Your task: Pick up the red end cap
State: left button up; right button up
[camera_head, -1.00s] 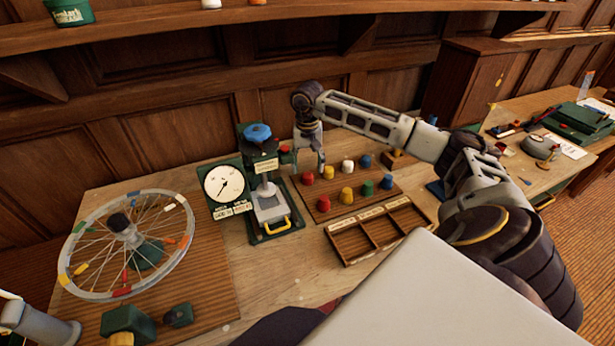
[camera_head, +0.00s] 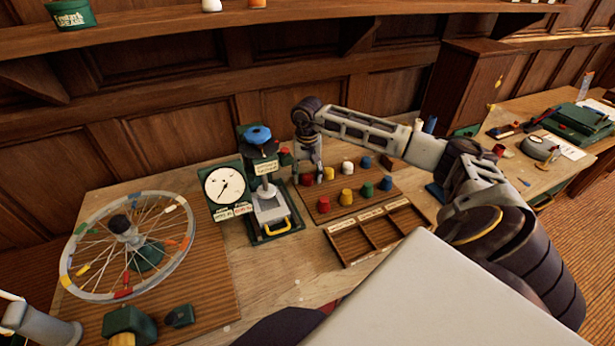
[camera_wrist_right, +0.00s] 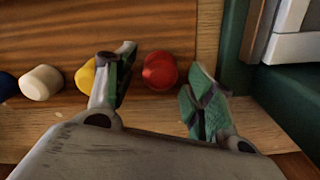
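In the head view a red end cap (camera_head: 307,179) stands at the back-left corner of a striped wooden board (camera_head: 338,215). My right gripper (camera_head: 309,174) points down over it, its fingers on either side. In the right wrist view the red cap (camera_wrist_right: 160,71) shows between the two spread fingertips of the open gripper (camera_wrist_right: 160,88). Visible gaps separate it from both fingers. A second red cap (camera_head: 324,204) stands nearer the board's front. My left gripper is not in view.
Yellow (camera_head: 346,196), white (camera_head: 348,168), green (camera_head: 367,189) and blue (camera_head: 386,184) caps stand nearby. A press with a dial (camera_head: 224,184) is close on the left. A compartment tray (camera_head: 345,246) lies in front. A spoked wheel (camera_head: 70,285) is farther left.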

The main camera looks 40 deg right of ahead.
aim_at(307, 175)
jog(key=c, duration=0.7)
jog(key=shift+c, duration=0.3)
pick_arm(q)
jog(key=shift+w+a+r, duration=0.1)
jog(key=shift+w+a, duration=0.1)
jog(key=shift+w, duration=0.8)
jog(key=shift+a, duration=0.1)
pick_arm(e)
jog(key=shift+r, duration=0.1)
jog(key=shift+r, duration=0.9)
notch_tip(307, 175, up, 6)
jog(key=shift+r+b, duration=0.25)
jog(key=shift+b, duration=0.05)
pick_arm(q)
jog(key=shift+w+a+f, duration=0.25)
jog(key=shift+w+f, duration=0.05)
pick_arm(e)
jog(key=shift+r, duration=0.75)
